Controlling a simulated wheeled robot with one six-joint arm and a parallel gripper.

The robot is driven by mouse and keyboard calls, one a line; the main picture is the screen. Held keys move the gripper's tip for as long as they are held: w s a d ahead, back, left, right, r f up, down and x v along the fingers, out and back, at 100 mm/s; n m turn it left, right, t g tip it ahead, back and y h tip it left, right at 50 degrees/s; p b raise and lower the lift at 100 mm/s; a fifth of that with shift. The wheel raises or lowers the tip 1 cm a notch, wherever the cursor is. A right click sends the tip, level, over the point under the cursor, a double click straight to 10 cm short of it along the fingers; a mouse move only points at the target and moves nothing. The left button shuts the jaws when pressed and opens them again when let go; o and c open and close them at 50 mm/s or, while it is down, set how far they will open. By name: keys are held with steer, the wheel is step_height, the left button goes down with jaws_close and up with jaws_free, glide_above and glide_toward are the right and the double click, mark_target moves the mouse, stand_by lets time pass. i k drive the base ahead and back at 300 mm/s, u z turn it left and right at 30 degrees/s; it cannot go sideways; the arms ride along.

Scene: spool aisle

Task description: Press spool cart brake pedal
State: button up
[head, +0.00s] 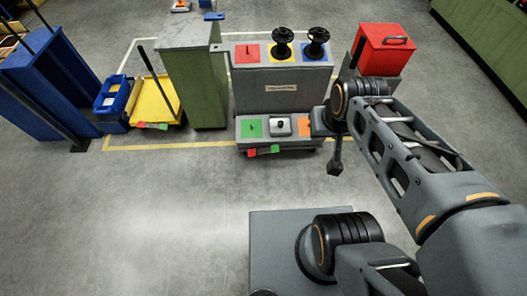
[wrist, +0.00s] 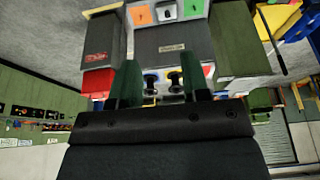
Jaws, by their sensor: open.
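The grey spool cart (head: 285,95) stands ahead of me, with red, yellow and blue squares on top. Black spools (head: 282,43) stand on the yellow and blue squares. Its low front shelf has green, pale and orange squares. A red pedal (head: 252,153) and a green pedal (head: 274,149) stick out low at the shelf's front; no readable label tells which is the brake. My gripper (head: 335,168) hangs right of the pedals, apart from them. In the wrist view my gripper (wrist: 161,75) is open and empty, with the cart upside down beyond it; no pedal shows there.
A yellow cart (head: 154,100) on the left has its own red and green pedals. A green cabinet (head: 195,85) stands between the carts. A red box (head: 383,48) sits on a stand at right. A yellow floor line (head: 170,146) runs in front. The floor before the carts is clear.

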mark_target(274, 149)
steer(key=u, duration=0.55)
steer(key=k, duration=0.65)
steer(key=u, duration=0.75)
steer(key=i, duration=1.5)
steer(key=z, duration=1.15)
steer(key=i, duration=0.3)
steer(key=z, duration=0.35)
